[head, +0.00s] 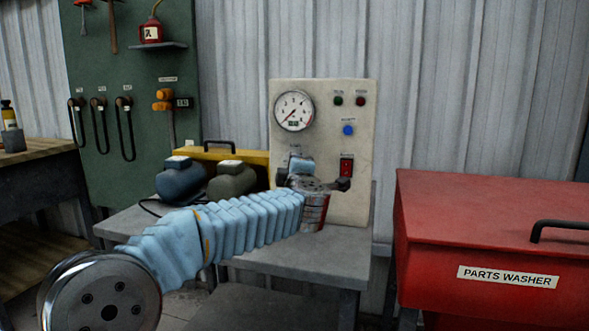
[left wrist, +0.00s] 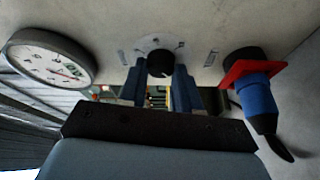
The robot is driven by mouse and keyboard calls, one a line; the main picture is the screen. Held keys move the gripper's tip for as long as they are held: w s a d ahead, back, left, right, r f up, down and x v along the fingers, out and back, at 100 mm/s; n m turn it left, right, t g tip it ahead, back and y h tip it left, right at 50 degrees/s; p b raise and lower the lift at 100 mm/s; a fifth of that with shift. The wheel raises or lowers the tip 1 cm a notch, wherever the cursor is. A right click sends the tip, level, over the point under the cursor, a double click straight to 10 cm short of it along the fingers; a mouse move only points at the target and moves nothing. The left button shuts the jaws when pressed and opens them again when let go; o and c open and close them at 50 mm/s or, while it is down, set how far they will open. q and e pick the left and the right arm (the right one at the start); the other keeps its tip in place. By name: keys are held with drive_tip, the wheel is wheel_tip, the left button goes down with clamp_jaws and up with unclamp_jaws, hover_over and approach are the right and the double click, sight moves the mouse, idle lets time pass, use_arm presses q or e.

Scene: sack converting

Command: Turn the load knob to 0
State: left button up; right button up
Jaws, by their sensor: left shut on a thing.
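The load knob (left wrist: 160,63) is a small round black knob on a pale dial plate, seen in the left wrist view. My left gripper (left wrist: 160,80) has its two blue fingers on either side of the knob and is shut on it. In the head view, my left arm reaches from the lower left to the cream control panel (head: 326,110), and its wrist hides the knob. The knob's pointer and the dial marks are too small to read. My right gripper is in neither view.
The panel carries a round gauge (head: 294,111), a blue button (head: 348,130) and a red switch (head: 346,169). A red-flanged blue plug (left wrist: 258,95) sticks out beside the knob. A red parts washer (head: 490,225) stands right; motors (head: 230,180) sit on the grey bench (head: 340,268).

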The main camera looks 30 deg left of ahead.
use_arm(q)
drive_tip(key=shift+f, duration=0.1)
drive_tip(key=o, duration=1)
drive_tip(key=shift+o, duration=0.2)
drive_tip(key=b+v, duration=0.1)
drive_tip(key=v, duration=1.2)
drive_tip(key=shift+s+d, duration=0.2)
drive_tip(key=shift+s, duration=0.1)
